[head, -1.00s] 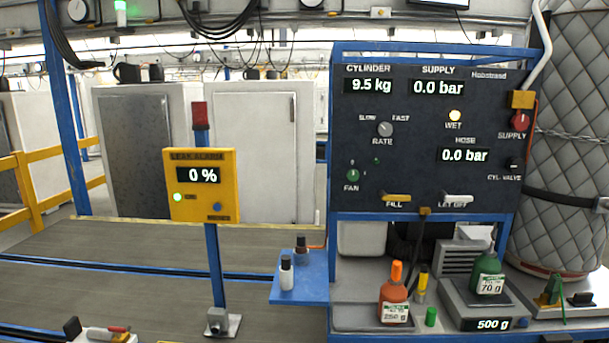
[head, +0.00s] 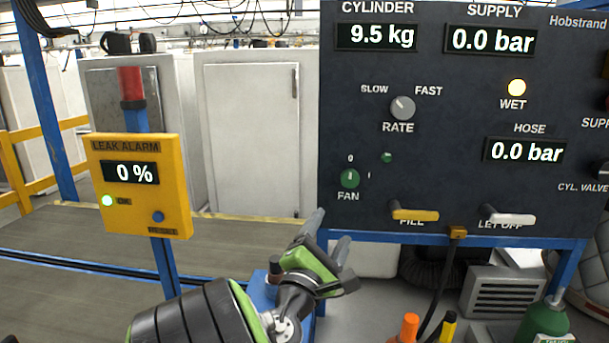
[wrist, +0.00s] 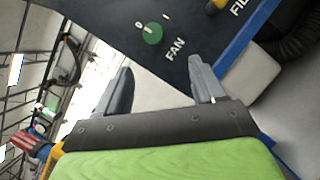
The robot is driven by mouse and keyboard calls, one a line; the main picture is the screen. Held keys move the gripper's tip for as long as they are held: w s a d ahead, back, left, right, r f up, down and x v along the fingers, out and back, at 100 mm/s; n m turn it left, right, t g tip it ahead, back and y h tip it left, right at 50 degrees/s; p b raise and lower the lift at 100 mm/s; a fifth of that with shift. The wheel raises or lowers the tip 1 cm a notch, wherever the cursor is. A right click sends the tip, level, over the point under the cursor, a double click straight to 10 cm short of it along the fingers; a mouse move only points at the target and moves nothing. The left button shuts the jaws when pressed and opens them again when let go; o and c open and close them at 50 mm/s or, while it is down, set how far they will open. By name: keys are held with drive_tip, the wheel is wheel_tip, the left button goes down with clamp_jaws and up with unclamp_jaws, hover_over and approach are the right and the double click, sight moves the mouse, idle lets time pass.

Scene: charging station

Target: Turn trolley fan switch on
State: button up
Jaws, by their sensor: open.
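The trolley fan switch (head: 349,178) is a round green knob at the lower left of the dark panel. Its white mark points up towards the 0, with the I to its right. The switch also shows in the wrist view (wrist: 152,33), ahead of and between the fingers, in a tilted picture. A small dark green lamp (head: 386,157) sits up and right of it. My gripper (head: 328,230) is open and empty, below the switch in the head view and apart from it. The finger gap also shows in the wrist view (wrist: 160,66).
The rate knob (head: 402,108), yellow fill lever (head: 414,214) and white let off lever (head: 508,219) are on the same panel (head: 450,185). A yellow leak alarm box (head: 140,205) stands on a blue post to the left. A blue shelf (head: 262,290) lies behind my arm.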

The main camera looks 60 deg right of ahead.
sight(349, 181)
drive_tip(key=shift+n, duration=0.3)
drive_tip(key=p+x, duration=0.3)
drive_tip(key=x, duration=0.2)
drive_tip(key=r+p+x, duration=0.1)
drive_tip(key=p+x, duration=0.3)
drive_tip(key=x, duration=0.1)
drive_tip(key=p+x, duration=0.4)
drive_tip(key=x, duration=0.1)
drive_tip(key=shift+w+a+r, duration=0.25)
drive_tip(key=shift+a+r, duration=0.05)
drive_tip(key=shift+w+d, duration=0.1)
drive_tip(key=shift+d, duration=0.2)
drive_tip(key=shift+f, duration=0.1)
drive_tip(key=c, duration=1.1)
drive_tip(key=shift+o, duration=0.2)
